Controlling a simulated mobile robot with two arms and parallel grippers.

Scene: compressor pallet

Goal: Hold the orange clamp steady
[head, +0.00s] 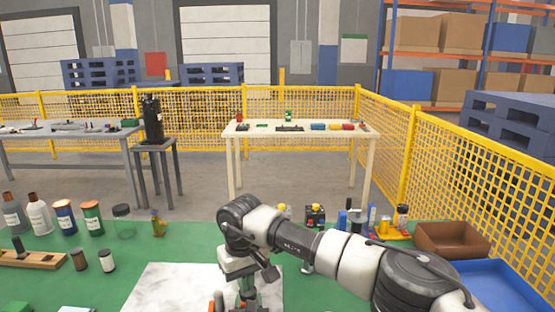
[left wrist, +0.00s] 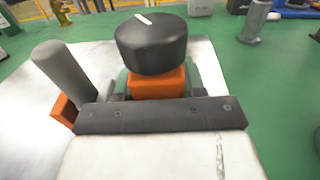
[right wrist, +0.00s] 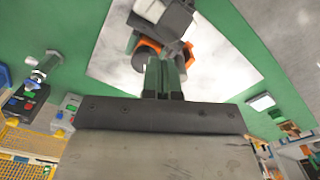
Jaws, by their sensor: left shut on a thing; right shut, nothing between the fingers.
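The orange clamp (left wrist: 157,84) is in the left wrist view, under a round black knob (left wrist: 150,45) with a white mark. My left gripper (left wrist: 157,76) is shut on it, one finger on each side. A grey cylinder (left wrist: 62,72) stands left of it, with an orange part (left wrist: 64,109) at its foot. My right gripper (right wrist: 164,66) is shut and empty. Its fingertips are close to orange parts (right wrist: 149,46) over the pale sheet; I cannot tell whether they touch. In the head view, my right gripper (head: 246,298) points down and the clamp is mostly hidden.
A pale sheet (head: 160,290) lies on the green table. Bottles and jars (head: 65,216) stand at the left, near a wooden block (head: 30,259). A brown bin (head: 452,240) and a blue tray (head: 500,288) are at the right. Small devices (head: 315,216) stand behind my right arm.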

